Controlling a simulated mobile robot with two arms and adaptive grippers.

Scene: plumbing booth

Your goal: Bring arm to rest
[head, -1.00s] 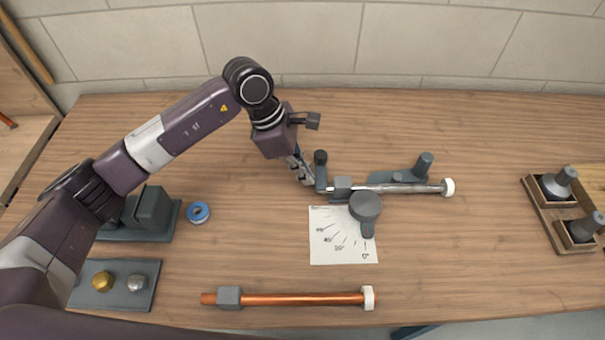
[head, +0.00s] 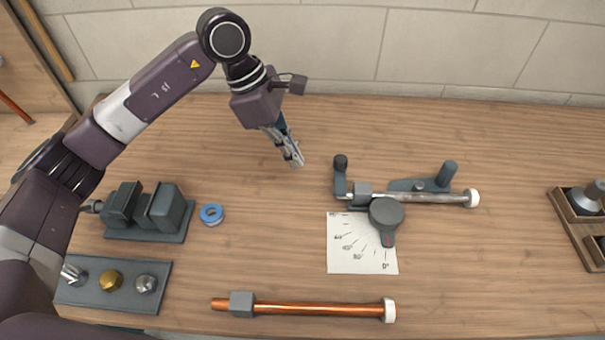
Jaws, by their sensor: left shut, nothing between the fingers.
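My left arm comes in from the left in the head view. Its gripper (head: 295,161) is shut and empty, pointing down above the back middle of the wooden table. It is apart from the grey pipe bender (head: 386,212), which stands to its right. A silver pipe (head: 430,198) with a white end cap lies in the bender. My right gripper is not in view.
A copper pipe (head: 310,308) lies near the front edge. A paper angle chart (head: 350,258) lies by the bender. A vise (head: 150,212), blue tape roll (head: 212,214) and tray of fittings (head: 122,300) are at left. A wooden holder (head: 570,230) is at right.

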